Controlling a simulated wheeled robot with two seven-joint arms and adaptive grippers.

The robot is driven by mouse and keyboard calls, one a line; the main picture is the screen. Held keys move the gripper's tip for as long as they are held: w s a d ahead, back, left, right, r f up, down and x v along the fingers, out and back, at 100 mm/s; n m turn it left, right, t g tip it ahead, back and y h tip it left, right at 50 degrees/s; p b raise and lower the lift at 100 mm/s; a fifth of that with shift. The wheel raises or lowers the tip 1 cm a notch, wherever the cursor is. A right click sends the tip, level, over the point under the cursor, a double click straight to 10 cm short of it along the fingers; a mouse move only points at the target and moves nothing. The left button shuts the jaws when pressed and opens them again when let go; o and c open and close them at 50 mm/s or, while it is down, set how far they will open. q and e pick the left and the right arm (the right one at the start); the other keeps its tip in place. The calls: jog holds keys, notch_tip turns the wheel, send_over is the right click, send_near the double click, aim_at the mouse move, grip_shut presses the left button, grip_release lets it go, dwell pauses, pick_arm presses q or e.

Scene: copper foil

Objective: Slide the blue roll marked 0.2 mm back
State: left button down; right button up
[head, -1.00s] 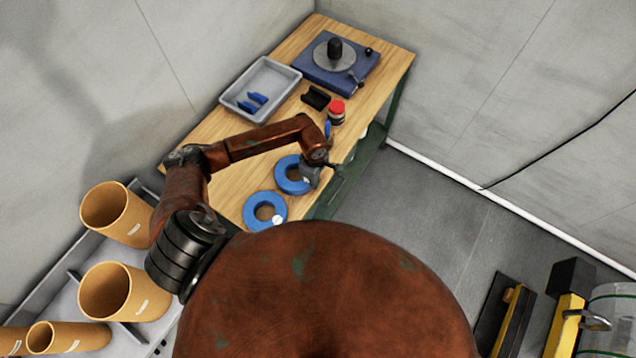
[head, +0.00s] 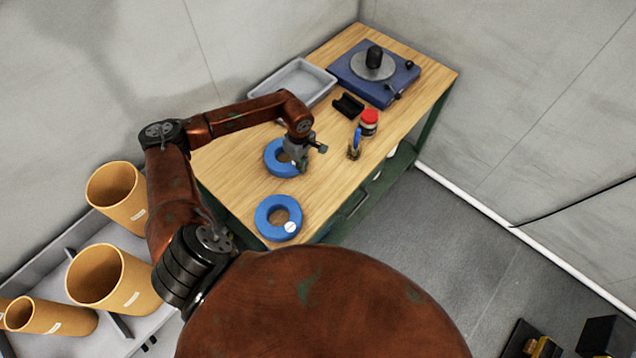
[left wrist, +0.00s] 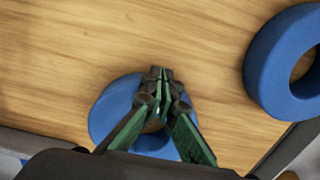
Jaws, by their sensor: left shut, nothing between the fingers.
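Two blue rolls lie flat on the wooden table. The farther roll (head: 273,157) is partly covered by my left gripper (head: 303,170), which is over its right side. The nearer roll (head: 266,222) carries a round white label, too small to read. I cannot tell which roll is marked 0.2 mm. In the left wrist view, my shut, empty left gripper (left wrist: 161,75) crosses the farther roll (left wrist: 105,105), fingertips at its upper rim; contact is unclear. The nearer roll (left wrist: 266,65) is at right, apart from the fingers. My right gripper is out of view.
Farther back stand a grey tray (head: 329,78), a blue device with a round plate (head: 374,66), a black holder (head: 348,106) and a red-topped jar (head: 369,122). A blue-handled tool (head: 356,143) stands near the right edge. Bare wood (head: 235,165) lies left of the rolls.

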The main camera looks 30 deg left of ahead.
pick_arm(q)
jog(key=a+b, duration=0.1)
jog(key=a, duration=0.2)
jog(key=w+a+b, duration=0.1)
jog(key=a+b, duration=0.1)
jog(key=a, duration=0.2)
jog(key=a+b, duration=0.1)
jog(key=a, duration=0.3)
jog(key=shift+w+f, duration=0.15)
jog(key=shift+w, duration=0.25)
jog(key=shift+w+a+r+b, duration=0.1)
jog(key=shift+a+r+b, duration=0.1)
jog(key=shift+a+b, duration=0.15)
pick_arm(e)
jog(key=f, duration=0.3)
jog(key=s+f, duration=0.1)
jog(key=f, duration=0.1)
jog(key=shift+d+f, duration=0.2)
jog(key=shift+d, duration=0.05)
pick_arm(q)
jog(key=shift+d, duration=0.25)
jog(key=d, duration=0.2)
jog(key=d+r+p, duration=0.1)
jog(key=shift+s+d, duration=0.2)
jog(key=shift+s, duration=0.05)
notch_tip(320, 180, up, 9)
jog(key=shift+b, duration=0.3)
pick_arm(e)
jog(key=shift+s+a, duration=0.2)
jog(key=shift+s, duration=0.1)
